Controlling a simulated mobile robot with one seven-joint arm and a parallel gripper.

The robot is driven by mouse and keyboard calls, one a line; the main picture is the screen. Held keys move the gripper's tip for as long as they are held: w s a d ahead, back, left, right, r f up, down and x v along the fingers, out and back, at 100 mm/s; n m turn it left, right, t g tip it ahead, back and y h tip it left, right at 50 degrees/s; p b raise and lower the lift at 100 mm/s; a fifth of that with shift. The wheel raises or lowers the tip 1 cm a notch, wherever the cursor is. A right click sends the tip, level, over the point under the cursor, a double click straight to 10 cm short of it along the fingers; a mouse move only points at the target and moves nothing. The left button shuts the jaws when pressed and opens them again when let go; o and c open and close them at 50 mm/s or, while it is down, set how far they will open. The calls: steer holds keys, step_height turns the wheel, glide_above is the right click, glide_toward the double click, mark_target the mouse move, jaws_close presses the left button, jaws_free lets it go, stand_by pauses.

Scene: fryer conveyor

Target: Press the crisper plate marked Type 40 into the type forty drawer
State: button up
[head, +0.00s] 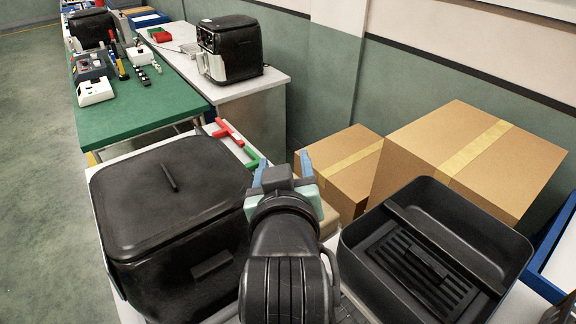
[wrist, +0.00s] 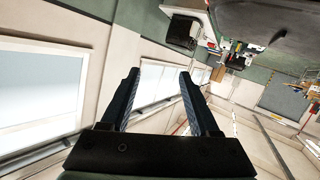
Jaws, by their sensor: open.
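An open black drawer (head: 362,246) stands at the right. A black slotted plate (head: 412,279) lies low inside it, with a dark bar across its middle. I cannot tell whether the plate is fully seated. No type marking is readable on the plate or drawer. A closed black box (head: 150,208) with a ridge on its lid stands at the left. My gripper (head: 282,172) is raised between the box and the drawer, apart from both. In the wrist view my gripper (wrist: 158,74) has its dark blue fingers spread with nothing between them.
Cardboard boxes (head: 472,150) stand behind the drawer. Red (head: 228,131) and green (head: 251,155) pieces lie on the white table beyond my gripper. A green table (head: 135,116) and an air fryer (head: 231,48) are farther back. The floor at left is clear.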

steer(key=s+r+m+t, duration=0.1)
steer(key=s+r+t, duration=0.3)
steer(key=r, duration=0.7)
steer(key=s+r+t, duration=0.4)
steer(key=r, duration=0.7)
steer(key=s+r+m+t, duration=0.1)
steer(key=s+r+t, duration=0.3)
steer(key=r, duration=0.6)
steer(key=shift+s+d+r+m, duration=0.3)
steer(key=shift+r, duration=0.1)
steer(key=shift+c, duration=1)
steer(key=shift+f, duration=0.1)
